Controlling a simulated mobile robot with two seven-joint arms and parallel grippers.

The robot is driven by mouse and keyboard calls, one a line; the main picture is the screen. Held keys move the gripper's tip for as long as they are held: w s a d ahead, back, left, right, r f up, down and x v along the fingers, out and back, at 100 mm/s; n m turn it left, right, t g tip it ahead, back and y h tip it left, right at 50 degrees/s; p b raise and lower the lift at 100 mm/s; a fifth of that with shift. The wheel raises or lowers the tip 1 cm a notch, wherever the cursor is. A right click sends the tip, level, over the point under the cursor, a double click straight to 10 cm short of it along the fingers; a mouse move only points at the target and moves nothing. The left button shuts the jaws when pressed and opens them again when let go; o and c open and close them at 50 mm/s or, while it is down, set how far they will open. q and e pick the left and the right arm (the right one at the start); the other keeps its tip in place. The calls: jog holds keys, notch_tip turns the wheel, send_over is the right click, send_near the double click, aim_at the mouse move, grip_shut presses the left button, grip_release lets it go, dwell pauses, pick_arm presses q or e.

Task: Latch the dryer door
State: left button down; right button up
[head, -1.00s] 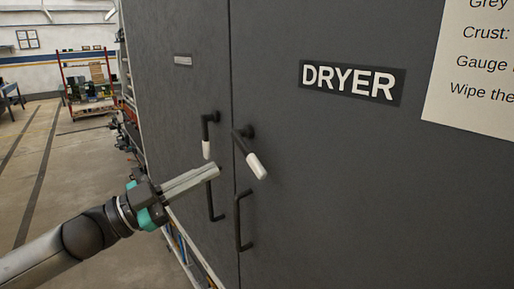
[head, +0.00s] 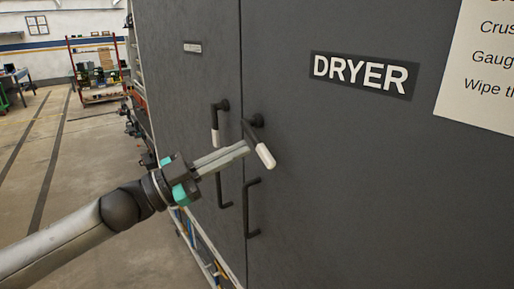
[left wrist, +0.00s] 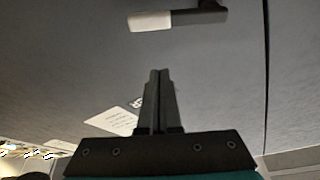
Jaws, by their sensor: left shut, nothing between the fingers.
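The dark grey dryer door (head: 400,180) looks closed against the panel on its left, with a narrow seam between them. Its latch lever (head: 257,143) is black with a white tip and slants down to the right from its pivot beside the seam. In the left wrist view the latch lever (left wrist: 178,19) lies across the top, beyond the fingertips. My left gripper (head: 246,148) is shut and empty, its fingertips close to the lever's left side in the head view. Whether they touch it is unclear there; the left wrist view shows a gap. My right gripper is out of view.
The left panel has its own white-tipped lever (head: 214,125), hanging straight down, and a black pull handle (head: 221,190). The dryer door has a similar pull handle (head: 249,208). A DRYER label (head: 361,75) and a paper notice (head: 483,80) are on the door. Floor is clear at left.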

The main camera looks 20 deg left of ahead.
aim_at(258, 152)
pick_arm(q)
jog(key=w+d, duration=0.1)
jog(key=w+d+p, duration=0.1)
jog(key=w, duration=0.1)
jog(key=w+d+f+p, duration=0.1)
jog(key=w, duration=0.1)
jog(key=shift+d, duration=0.1)
jog(key=shift+w+a+f, duration=0.1)
jog(key=shift+a+f, duration=0.1)
jog(key=shift+f, duration=0.15)
dwell(0.3)
jog(key=shift+d, duration=0.1)
